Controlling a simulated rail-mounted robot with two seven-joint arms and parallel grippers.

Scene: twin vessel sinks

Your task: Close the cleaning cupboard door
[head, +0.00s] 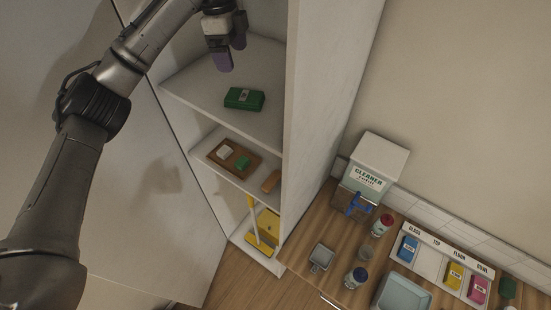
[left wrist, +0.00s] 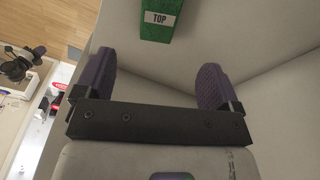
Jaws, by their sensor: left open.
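The cleaning cupboard (head: 292,120) stands open in the head view, its shelves exposed. Its door appears to be the large pale panel (head: 150,200) on the left, swung out from the cupboard's left side. My left gripper (head: 231,48) is at the upper part of the cupboard opening, above the upper shelf. Its purple fingers are spread with nothing between them, as the left wrist view (left wrist: 156,80) also shows. I cannot see it touching the door. My right gripper is not in view.
A green pack (head: 244,99) lies on the upper shelf; it shows in the left wrist view (left wrist: 161,20) marked TOP. A brown tray (head: 213,156) sits on the shelf below.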

